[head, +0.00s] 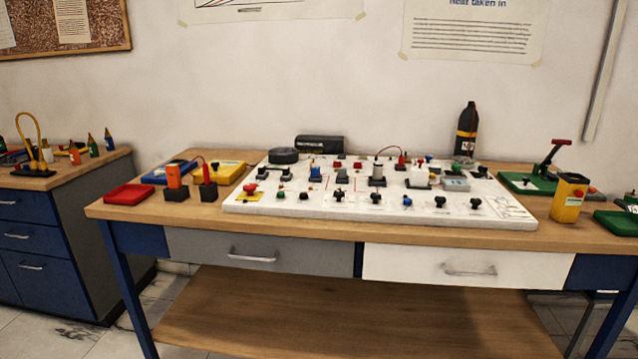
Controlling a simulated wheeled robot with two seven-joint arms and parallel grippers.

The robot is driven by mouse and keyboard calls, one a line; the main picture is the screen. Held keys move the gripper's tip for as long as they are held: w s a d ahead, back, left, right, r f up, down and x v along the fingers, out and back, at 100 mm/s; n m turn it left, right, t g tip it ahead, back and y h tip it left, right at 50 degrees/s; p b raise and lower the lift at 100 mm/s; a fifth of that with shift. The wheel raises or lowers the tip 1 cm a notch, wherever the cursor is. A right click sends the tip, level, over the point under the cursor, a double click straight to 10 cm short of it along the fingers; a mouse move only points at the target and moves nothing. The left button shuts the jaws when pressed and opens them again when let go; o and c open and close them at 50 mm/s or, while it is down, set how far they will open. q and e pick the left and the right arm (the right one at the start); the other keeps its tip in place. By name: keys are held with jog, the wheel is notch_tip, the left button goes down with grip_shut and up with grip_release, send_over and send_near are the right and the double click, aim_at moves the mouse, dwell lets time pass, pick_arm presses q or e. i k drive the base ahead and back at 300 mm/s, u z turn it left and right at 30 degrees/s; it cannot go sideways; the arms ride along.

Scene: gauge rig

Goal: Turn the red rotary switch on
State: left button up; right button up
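A white board (380,216) lies on the wooden workbench and carries several small knobs and switches. A red knob (250,188) on a yellow base sits at the board's front left corner; it may be the red rotary switch, but it is too small to tell its type or setting. Smaller red parts (338,164) show along the board's back edge, and one red-topped part (400,162) stands further right. Neither of my grippers is in view.
The workbench (140,212) has a red tray (129,194) at left and a yellow container (569,199) at right. A green base with a red-handled lever (548,160) stands behind the container. A dark bottle (466,130) stands behind the board. Drawers (262,249) are closed.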

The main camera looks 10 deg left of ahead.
aim_at(249, 189)
jog(key=u, duration=0.5)
jog(key=i, duration=1.3)
jog(key=u, duration=0.75)
